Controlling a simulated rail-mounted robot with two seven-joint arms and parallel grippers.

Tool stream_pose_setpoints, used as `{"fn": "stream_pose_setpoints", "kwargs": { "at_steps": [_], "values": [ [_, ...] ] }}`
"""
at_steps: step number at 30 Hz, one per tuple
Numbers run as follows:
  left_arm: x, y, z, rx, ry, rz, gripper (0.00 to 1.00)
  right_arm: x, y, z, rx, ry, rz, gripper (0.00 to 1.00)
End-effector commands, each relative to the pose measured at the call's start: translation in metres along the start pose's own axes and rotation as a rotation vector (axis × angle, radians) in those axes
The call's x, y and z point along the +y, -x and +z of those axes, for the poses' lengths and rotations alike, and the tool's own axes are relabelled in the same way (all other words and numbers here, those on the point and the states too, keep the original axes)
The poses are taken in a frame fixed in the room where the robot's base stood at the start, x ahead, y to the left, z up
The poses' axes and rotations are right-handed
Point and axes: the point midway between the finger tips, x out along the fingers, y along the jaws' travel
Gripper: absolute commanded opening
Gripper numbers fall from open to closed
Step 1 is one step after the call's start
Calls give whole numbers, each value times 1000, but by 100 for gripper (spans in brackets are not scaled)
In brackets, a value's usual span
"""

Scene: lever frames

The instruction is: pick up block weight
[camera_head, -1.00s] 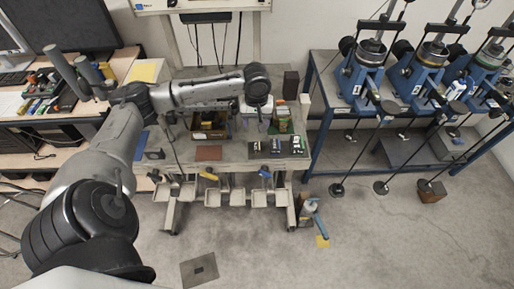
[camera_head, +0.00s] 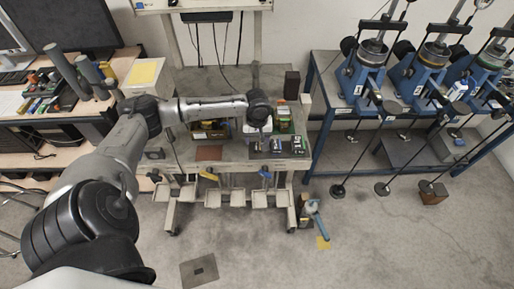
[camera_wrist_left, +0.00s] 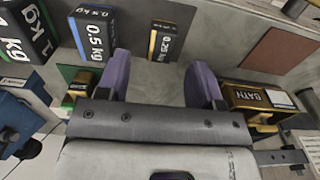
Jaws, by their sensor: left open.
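Several dark block weights stand in a row on the workbench (camera_head: 235,160). In the left wrist view they read 0.25 kg (camera_wrist_left: 163,40), 0.5 kg (camera_wrist_left: 92,36) and 1 kg (camera_wrist_left: 28,33); the largest is cut off by the left edge. In the head view the 0.25 kg block (camera_head: 255,147) is at the left end of the row. My left gripper (camera_wrist_left: 160,78) has its two purple fingers wide apart with nothing between them. The 0.25 kg block lies just beyond the gap. In the head view the gripper (camera_head: 262,130) hangs behind the row. My right gripper is not in view.
A yellow and black box marked BATH (camera_wrist_left: 262,98) is close to the right finger. A brown pad (camera_head: 208,153) lies left of the weights. A dark upright block (camera_head: 291,84) stands at the back. A blue bench (camera_head: 320,130) with blue devices is on the right.

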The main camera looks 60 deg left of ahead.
Motion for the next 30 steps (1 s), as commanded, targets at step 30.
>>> {"fn": "stream_pose_setpoints", "kwargs": {
  "at_steps": [30],
  "values": [
    [-2, -46, 0, 1, -1, -1, 23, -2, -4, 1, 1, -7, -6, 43]
  ]
}}
